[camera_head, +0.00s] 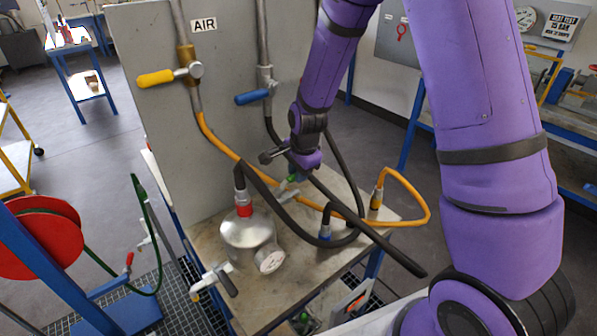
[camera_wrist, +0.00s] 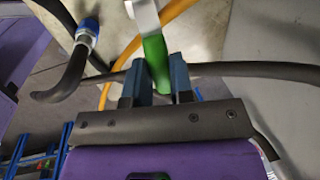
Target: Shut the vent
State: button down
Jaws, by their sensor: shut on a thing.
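A green-sleeved handle (camera_wrist: 155,58) on a light metal lever (camera_wrist: 143,14) stands between the two blue-grey fingers of my gripper (camera_wrist: 159,77) in the wrist view. The gripper is shut on the green sleeve. In the head view a small bit of the green handle (camera_head: 293,178) shows just under my purple wrist, above the bench behind the metal vessel (camera_head: 248,236). My wrist hides most of the handle and the fingers there. No label marks it as the vent in these views.
A yellow-handled valve (camera_head: 155,78) and a blue-handled valve (camera_head: 252,97) sit on pipes at the grey panel (camera_head: 150,125) marked AIR. An orange hose (camera_head: 428,205) and black hoses (camera_head: 395,257) cross around my gripper. A gauge (camera_head: 270,260) and a grey-handled valve (camera_head: 227,284) are on the vessel's near side.

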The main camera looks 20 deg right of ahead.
jog(key=shift+w, duration=0.15)
jog(key=w+a+n+g+y, duration=0.1)
jog(key=w+a+n, duration=0.3)
jog(key=n, duration=0.9)
jog(key=shift+w+a+n+g+y, duration=0.3)
jog(key=shift+w+a+g, duration=0.1)
jog(key=shift+a, duration=0.5)
jog(key=c, duration=1)
grip_release()
